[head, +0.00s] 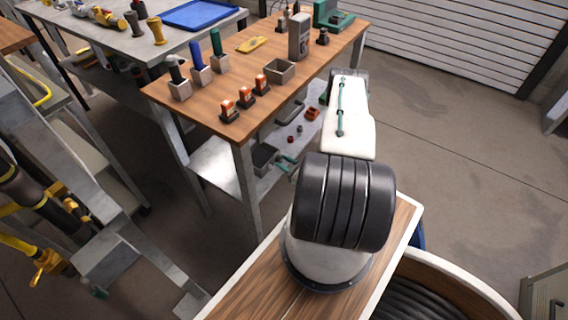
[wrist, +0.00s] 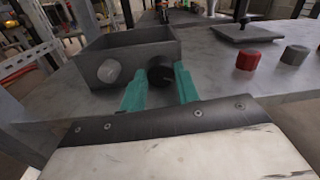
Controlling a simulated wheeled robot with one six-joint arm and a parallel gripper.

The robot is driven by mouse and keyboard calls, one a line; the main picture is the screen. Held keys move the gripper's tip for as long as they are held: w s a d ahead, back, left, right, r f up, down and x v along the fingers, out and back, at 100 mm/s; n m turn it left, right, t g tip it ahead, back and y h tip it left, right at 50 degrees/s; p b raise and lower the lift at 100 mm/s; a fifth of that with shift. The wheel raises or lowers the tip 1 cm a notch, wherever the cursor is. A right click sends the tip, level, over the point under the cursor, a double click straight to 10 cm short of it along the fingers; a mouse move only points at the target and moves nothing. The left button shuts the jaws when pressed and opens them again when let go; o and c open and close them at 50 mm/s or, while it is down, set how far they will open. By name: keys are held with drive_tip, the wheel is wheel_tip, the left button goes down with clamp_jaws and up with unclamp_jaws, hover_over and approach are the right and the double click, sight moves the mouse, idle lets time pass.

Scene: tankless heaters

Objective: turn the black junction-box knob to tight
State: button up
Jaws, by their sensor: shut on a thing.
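The grey open-topped junction box (wrist: 125,47) stands on the metal lower shelf in the wrist view. The black knob (wrist: 160,74) is on its near face, with a whitish round knob (wrist: 109,71) to its left. My gripper (wrist: 161,90) has its teal fingers on either side of the black knob and is shut on it. The knob's turn angle cannot be read. In the head view my gripper (head: 287,166) reaches in beside the box (head: 264,156) under the bench; the black knob cannot be made out there.
A red knob (wrist: 247,60), a grey knob (wrist: 294,55) and a flat grey lid (wrist: 245,33) lie on the shelf to the right. The wooden bench top (head: 215,105) is overhead, with a metal leg (head: 248,190) near the box. Open floor (head: 450,150) lies to the right.

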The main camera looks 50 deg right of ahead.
drive_tip(key=shift+d+m, duration=0.1)
drive_tip(key=shift+m, duration=2.6)
drive_tip(key=o, duration=1)
drive_tip(key=shift+s+d+r, duration=0.1)
drive_tip(key=shift+s+r, duration=0.05)
drive_tip(key=shift+s, duration=3.8)
drive_tip(key=shift+c, duration=0.4)
